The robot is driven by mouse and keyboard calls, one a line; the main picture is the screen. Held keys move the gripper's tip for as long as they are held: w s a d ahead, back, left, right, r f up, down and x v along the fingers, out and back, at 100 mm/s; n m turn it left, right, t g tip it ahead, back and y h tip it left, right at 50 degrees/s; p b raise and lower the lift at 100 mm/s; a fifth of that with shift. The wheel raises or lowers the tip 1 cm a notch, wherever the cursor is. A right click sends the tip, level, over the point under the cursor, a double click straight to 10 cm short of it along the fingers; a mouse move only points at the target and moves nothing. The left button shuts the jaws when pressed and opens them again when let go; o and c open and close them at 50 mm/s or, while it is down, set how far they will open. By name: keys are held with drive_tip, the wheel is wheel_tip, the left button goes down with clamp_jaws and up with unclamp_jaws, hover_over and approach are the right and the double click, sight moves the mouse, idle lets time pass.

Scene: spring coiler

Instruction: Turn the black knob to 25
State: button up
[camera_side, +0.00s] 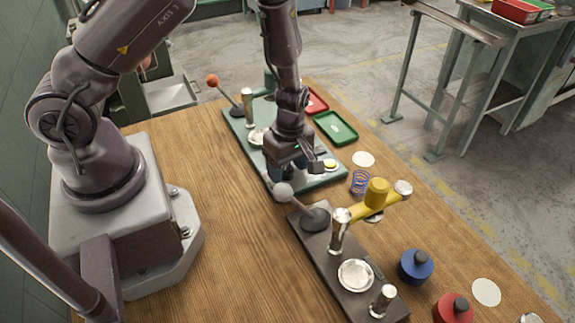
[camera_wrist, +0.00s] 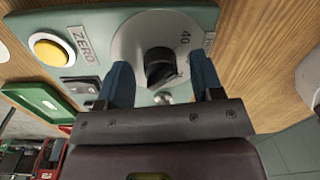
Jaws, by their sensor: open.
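The black knob (camera_wrist: 160,70) sits on a round grey dial (camera_wrist: 135,38) on the green panel (camera_wrist: 75,18). The number 40 shows on the dial at the knob's upper right; I cannot read the knob's exact setting. My gripper (camera_wrist: 160,64) is open, with one blue finger on each side of the knob; small gaps seem to remain, and contact is unclear. In the side view, my gripper (camera_side: 288,172) points down over the near end of the green panel (camera_side: 307,182) and hides the knob.
A yellow button (camera_wrist: 48,50) and a ZERO label (camera_wrist: 86,45) lie beside the dial. A lever with a grey ball (camera_side: 283,192) rises near my gripper from the dark base (camera_side: 325,262).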

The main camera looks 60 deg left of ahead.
drive_tip(key=shift+f, duration=0.1)
drive_tip(key=c, duration=0.9)
drive_tip(key=shift+m, duration=0.4)
drive_tip(key=m, duration=0.3)
drive_tip(key=shift+m, duration=0.4)
drive_tip(key=m, duration=0.4)
drive_tip(key=shift+m+y, duration=0.3)
drive_tip(key=m, duration=0.4)
drive_tip(key=shift+d, duration=0.1)
drive_tip(key=m, duration=0.4)
drive_tip(key=shift+m+t, duration=0.3)
